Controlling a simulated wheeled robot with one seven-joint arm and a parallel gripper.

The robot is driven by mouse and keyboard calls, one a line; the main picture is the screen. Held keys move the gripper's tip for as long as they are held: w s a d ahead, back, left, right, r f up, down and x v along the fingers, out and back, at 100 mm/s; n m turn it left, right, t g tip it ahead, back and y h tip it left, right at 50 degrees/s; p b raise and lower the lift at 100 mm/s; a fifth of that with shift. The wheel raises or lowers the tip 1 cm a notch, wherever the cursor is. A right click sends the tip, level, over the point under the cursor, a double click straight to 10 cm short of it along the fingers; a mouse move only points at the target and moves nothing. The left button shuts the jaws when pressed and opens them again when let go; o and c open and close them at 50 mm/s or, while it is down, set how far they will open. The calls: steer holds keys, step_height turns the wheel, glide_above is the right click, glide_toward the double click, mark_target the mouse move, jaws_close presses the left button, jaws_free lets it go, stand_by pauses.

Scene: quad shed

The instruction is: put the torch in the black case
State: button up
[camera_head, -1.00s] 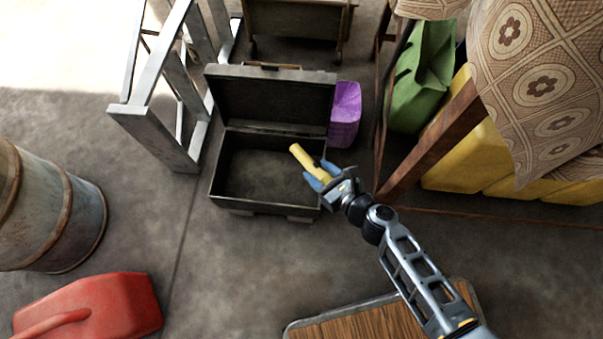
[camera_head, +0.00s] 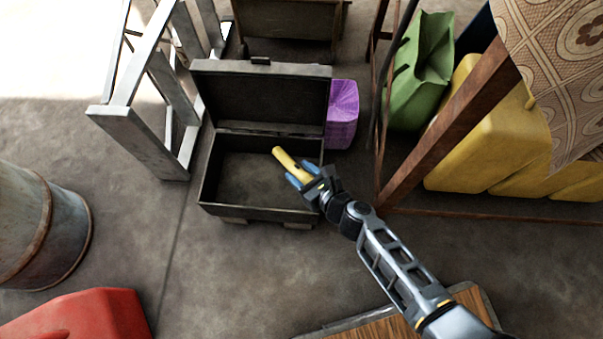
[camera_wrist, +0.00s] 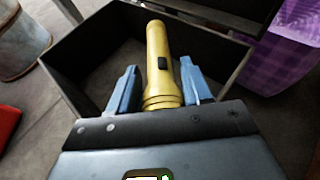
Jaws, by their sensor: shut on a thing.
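The black case (camera_head: 205,193) stands open on the floor in the head view, its lid raised at the back. No other thing shows inside it. The yellow torch (camera_head: 284,158) is in my gripper (camera_head: 300,177), over the right part of the case opening. In the wrist view the torch (camera_wrist: 160,60) points away from me, with its dark switch facing up. The blue fingers of my gripper (camera_wrist: 160,90) are on either side of its near end. The case wall (camera_wrist: 85,55) shows around and below it. I cannot tell the exact height of the torch above the case floor.
A purple container (camera_head: 342,115) stands right of the case. A grey metal frame (camera_head: 150,140) is close on its left. A wooden post (camera_head: 450,125), green bag (camera_head: 420,75) and yellow containers (camera_head: 490,150) are at the right. A drum (camera_head: 45,225) and red can (camera_head: 80,318) are at left.

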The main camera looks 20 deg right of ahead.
steer(key=shift+f+b, duration=0.45)
steer(key=shift+b, duration=0.1)
steer(key=o, duration=1.2)
steer(key=shift+r, duration=0.15)
steer(key=shift+s+r+p, duration=0.1)
steer(key=shift+r+p, duration=0.5)
steer(key=shift+p, duration=0.25)
steer(key=p+v, duration=0.3)
steer(key=v, duration=0.8)
steer(key=shift+s+d, duration=0.25)
steer(key=shift+s, duration=0.1)
steer(key=shift+f, duration=0.1)
